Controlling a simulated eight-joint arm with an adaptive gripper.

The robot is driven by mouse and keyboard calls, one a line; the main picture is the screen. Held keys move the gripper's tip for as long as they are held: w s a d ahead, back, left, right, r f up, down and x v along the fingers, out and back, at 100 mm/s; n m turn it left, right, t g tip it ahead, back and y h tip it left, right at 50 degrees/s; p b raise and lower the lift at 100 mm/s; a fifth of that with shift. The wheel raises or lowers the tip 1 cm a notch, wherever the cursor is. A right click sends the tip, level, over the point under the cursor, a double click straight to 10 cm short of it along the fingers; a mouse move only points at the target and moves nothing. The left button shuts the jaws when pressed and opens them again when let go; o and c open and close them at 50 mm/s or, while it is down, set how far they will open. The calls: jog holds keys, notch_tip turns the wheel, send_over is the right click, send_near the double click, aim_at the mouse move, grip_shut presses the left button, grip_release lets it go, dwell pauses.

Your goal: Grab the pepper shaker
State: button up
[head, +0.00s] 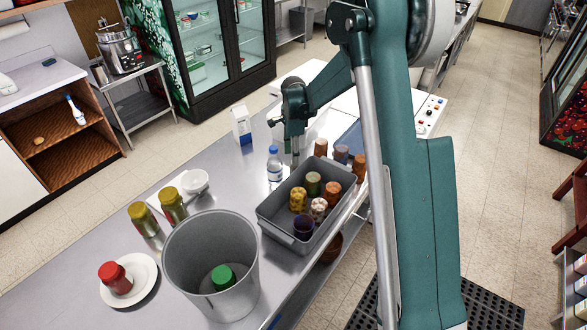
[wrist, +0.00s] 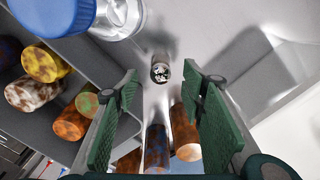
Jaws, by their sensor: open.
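A small dark cylinder with a pale speckled top, which looks like the pepper shaker (wrist: 160,70), stands on the metal counter in the wrist view. It lies ahead of my gripper (wrist: 160,88), roughly centred between the two green fingers. The fingers are spread apart with nothing held between them. In the head view my gripper (head: 290,132) points down over the counter, behind the grey bin and right of the water bottle. I cannot make out the shaker there; the gripper may hide it.
A blue-capped bottle (head: 274,165) stands close left of my gripper. A grey bin (head: 270,225) holds several cups; other cups (wrist: 185,135) stand beside it. A carton (head: 241,125) is farther back. A large bucket (head: 185,290) and jars (head: 143,218) stand toward the front left.

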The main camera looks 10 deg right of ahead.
jog(key=shift+f, duration=0.35)
jog(key=shift+d+f, duration=0.1)
jog(key=shift+f, duration=2.5)
jog(key=c, duration=1)
